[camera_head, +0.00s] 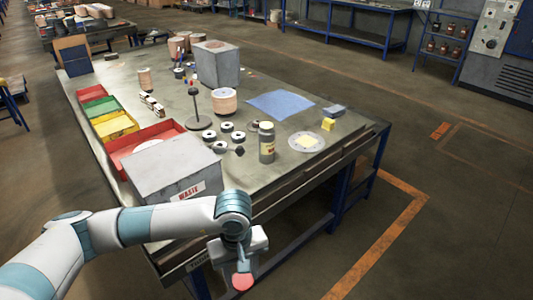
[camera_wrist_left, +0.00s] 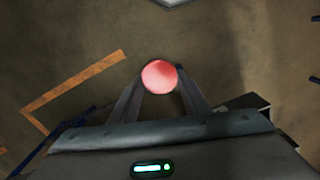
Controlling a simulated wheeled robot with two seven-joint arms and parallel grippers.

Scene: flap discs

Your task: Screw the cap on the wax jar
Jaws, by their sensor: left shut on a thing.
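My left gripper (camera_head: 242,268) is past the front edge of the workbench, low in the head view. It is shut on a round red piece (camera_head: 242,282) that looks like a cap. In the left wrist view my left gripper (camera_wrist_left: 160,90) has its two fingers on either side of the red piece (camera_wrist_left: 159,75), with the floor beyond it. A grey jar (camera_head: 267,146) with a pale top and a label stands upright near the front of the bench; it is likely the wax jar. The gripper is well apart from it. My right gripper is not in view.
A grey box marked WASTE (camera_head: 172,170) stands at the bench's front left, close to my left arm. Several dark-and-white discs (camera_head: 225,127) lie behind the jar. A round pale plate (camera_head: 306,142) lies right of it. A blue mat (camera_head: 281,104) lies farther back.

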